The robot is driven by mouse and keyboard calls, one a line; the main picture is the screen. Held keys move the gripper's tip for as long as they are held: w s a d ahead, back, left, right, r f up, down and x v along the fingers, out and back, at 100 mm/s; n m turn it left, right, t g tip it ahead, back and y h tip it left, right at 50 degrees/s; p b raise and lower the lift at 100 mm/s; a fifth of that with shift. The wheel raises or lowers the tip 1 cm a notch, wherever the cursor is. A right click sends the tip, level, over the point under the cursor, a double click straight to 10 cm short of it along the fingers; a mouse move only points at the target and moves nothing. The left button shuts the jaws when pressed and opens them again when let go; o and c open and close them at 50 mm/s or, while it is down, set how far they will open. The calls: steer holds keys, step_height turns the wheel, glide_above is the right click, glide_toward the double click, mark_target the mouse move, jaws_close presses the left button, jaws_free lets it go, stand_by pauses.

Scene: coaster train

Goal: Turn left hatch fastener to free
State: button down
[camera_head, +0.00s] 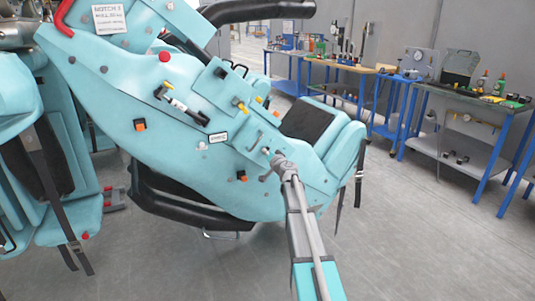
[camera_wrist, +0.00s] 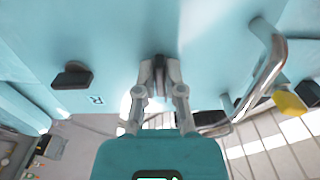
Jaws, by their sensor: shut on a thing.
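My gripper (camera_wrist: 160,72) is shut on a small dark fastener (camera_wrist: 159,84) on the teal panel in the wrist view. The fingers hide most of it, so how far it is turned cannot be told. A second dark fastener (camera_wrist: 72,77) sits apart to the left, with a small letter mark (camera_wrist: 97,100) beside it. In the head view my gripper (camera_head: 272,166) meets the lower hatch panel (camera_head: 255,135) on the side of the teal coaster car (camera_head: 175,100). The held fastener is hidden there by my gripper.
A metal grab handle (camera_wrist: 262,75) stands out to the right of my gripper, with a yellow-tipped part (camera_wrist: 289,103) beyond it. A black-padded seat (camera_head: 305,122) is near the arm. Workbenches (camera_head: 450,90) line the back right; the floor between is clear.

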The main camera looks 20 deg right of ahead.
steer(key=c, duration=0.7)
jaws_free()
steer(key=shift+w, duration=0.1)
steer(key=shift+c, duration=0.2)
steer(key=s, duration=1.2)
steer(key=shift+d, duration=0.2)
